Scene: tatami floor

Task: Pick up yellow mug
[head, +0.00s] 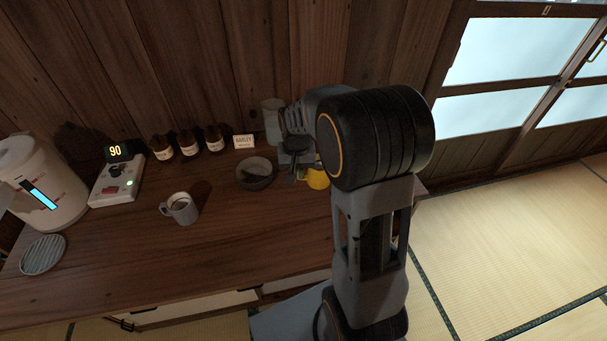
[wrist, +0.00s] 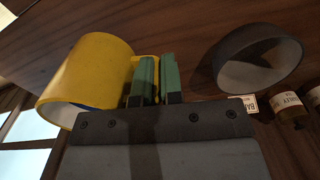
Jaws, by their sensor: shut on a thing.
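The yellow mug (wrist: 88,75) shows large at the left of the wrist view, with its handle between the green finger pads of my gripper (wrist: 156,80). My gripper is shut on that handle. In the head view only part of the yellow mug (head: 318,180) shows, near the right end of the wooden counter, with my arm covering the rest. My gripper (head: 297,170) is seen there just left of the mug. Whether the mug touches the counter I cannot tell.
A dark bowl (head: 257,174) stands just left of my gripper. A grey mug (head: 181,208), a scale-like device (head: 116,184), a white kettle (head: 42,185) and a ribbed coaster (head: 43,254) lie further left. Small brown bottles (head: 188,142) and a label card (head: 243,141) line the wall. The counter (head: 240,240) is clear in front.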

